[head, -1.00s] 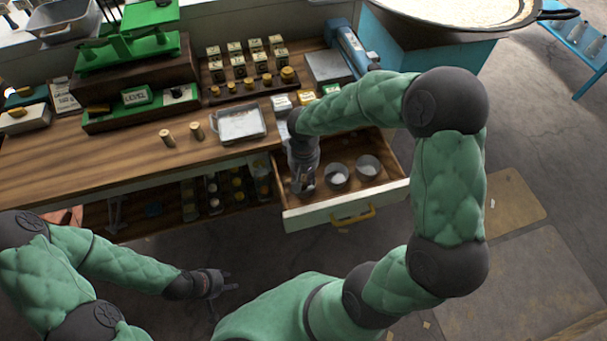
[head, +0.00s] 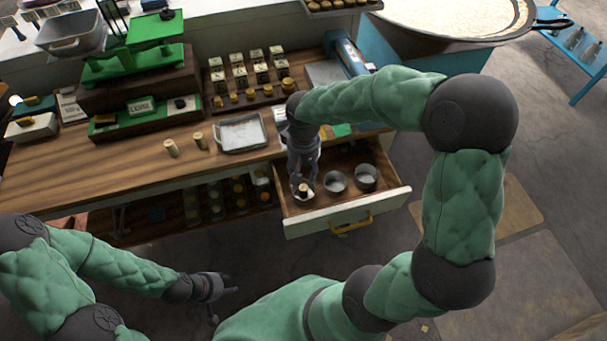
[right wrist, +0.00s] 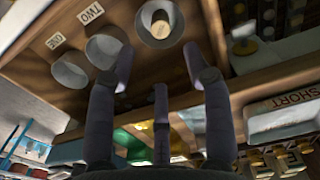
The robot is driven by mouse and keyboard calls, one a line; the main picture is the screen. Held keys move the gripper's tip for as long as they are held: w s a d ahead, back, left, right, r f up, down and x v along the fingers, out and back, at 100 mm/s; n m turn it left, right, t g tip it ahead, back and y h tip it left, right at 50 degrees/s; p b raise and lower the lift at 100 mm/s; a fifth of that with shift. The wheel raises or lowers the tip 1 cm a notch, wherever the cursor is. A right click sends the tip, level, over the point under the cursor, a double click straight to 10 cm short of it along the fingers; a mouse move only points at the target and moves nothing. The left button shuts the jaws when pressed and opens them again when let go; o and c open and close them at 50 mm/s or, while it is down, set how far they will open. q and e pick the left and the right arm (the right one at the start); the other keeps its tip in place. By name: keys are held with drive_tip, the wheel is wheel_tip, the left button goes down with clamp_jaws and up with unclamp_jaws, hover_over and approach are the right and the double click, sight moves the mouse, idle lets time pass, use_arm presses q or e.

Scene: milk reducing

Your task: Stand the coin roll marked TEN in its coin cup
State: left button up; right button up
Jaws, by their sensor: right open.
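A tan coin roll (head: 303,188) stands in the left-hand coin cup (head: 297,196) in the open drawer. In the right wrist view the roll (right wrist: 160,25) is inside the cup (right wrist: 177,37), its end facing up; I cannot read its marking or this cup's label. My right gripper (head: 302,180) is open just above that cup, and its spread fingers (right wrist: 160,88) hold nothing. Two other cups, empty, stand beside it: the middle cup (head: 335,182) and right cup (head: 366,177). Labels TWO and ONE show by them. My left gripper (head: 226,300) is open and empty in front of the counter.
A green scale (head: 130,60) stands at back left.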

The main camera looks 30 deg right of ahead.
drive_tip(key=shift+r+p, duration=0.45)
drive_tip(key=shift+r, duration=1.85)
drive_tip(key=shift+a+f, duration=0.1)
